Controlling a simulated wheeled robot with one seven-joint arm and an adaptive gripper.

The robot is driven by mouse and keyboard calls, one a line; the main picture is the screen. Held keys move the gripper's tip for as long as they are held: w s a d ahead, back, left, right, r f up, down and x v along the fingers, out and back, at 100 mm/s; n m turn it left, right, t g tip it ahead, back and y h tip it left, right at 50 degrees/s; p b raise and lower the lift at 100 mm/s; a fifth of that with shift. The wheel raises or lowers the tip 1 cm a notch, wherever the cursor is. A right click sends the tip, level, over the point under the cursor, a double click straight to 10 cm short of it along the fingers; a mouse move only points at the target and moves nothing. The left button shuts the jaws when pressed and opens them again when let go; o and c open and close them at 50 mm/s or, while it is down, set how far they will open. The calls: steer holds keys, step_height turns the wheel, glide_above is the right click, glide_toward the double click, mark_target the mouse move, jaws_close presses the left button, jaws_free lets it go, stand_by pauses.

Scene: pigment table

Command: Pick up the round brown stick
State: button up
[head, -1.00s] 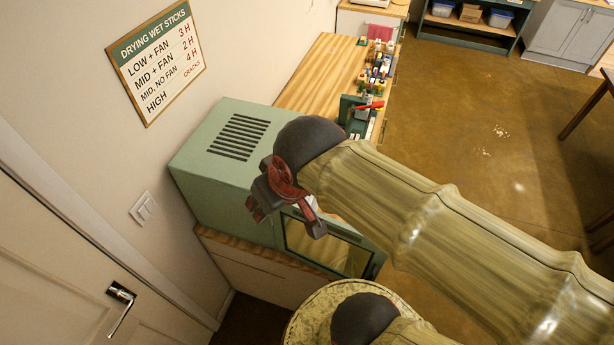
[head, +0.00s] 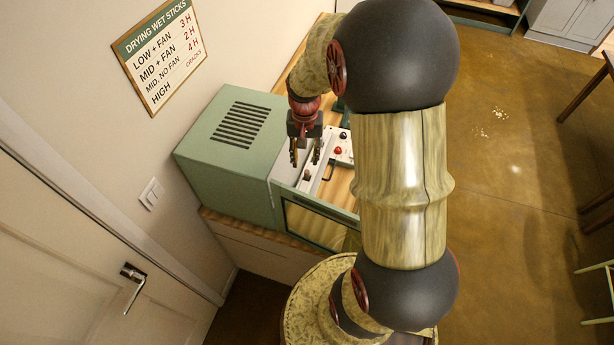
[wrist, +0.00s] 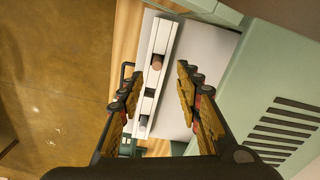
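A short round brown stick (wrist: 157,62) stands in a slotted pale rail in the wrist view. It also shows in the head view (head: 307,175), just below my gripper. My gripper (head: 305,158) points down over the rail with its fingers apart and nothing between them. A second, greyer stick end (wrist: 143,122) shows further along the same rail.
The green drying cabinet (head: 228,145) stands left of my gripper, with a glass door frame (head: 315,222) in front. A panel with red and dark knobs (head: 340,150) is to the right.

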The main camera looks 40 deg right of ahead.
mark_target(307, 171)
steer(key=f, duration=0.2)
steer(key=f+p, duration=0.1)
steer(key=f, duration=0.2)
steer(key=f+p, duration=0.1)
steer(key=f, duration=0.2)
steer(key=shift+d+f, duration=0.15)
steer(key=shift+d, duration=0.15)
steer(key=shift+c, duration=1.3)
jaws_close()
